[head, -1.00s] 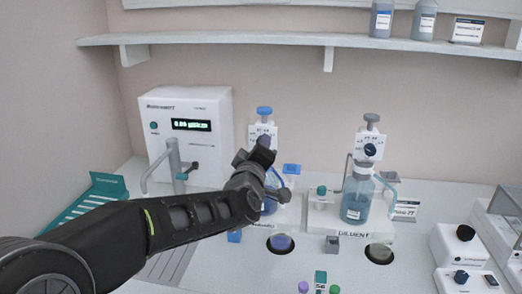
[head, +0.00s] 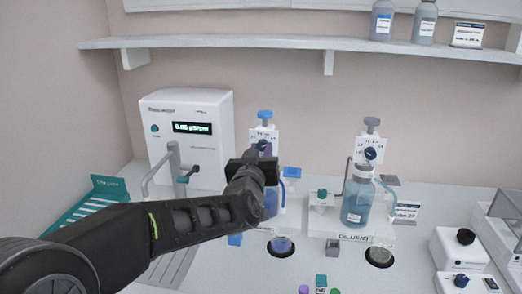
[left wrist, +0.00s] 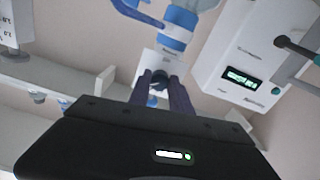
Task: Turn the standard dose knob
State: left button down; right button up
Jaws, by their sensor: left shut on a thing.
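The standard dispenser has a blue top (head: 265,114) and a white dial plate (head: 266,133). Its dark dose knob (head: 263,146) is on the plate, partly covered by my left gripper (head: 263,155). In the left wrist view, which looks upside down, the two fingers of my left gripper (left wrist: 160,84) are closed around the knob (left wrist: 159,75) in front of the white plate (left wrist: 162,62). The blue bottle (head: 271,202) below is partly hidden by my left arm. My right gripper is not in view.
A second dispenser, the diluent one, has its own knob (head: 371,154) and bottle (head: 357,198) to the right. A white analyser (head: 187,130) with a lit display stands left. A shelf (head: 300,43) runs above. A teal rack (head: 95,205) lies at far left.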

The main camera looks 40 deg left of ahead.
pick_arm(q)
jog(key=shift+m, duration=0.4)
jog(key=c, duration=1.2)
grip_release()
jog(key=shift+b+v, duration=0.5)
jog(key=shift+v, duration=3.4)
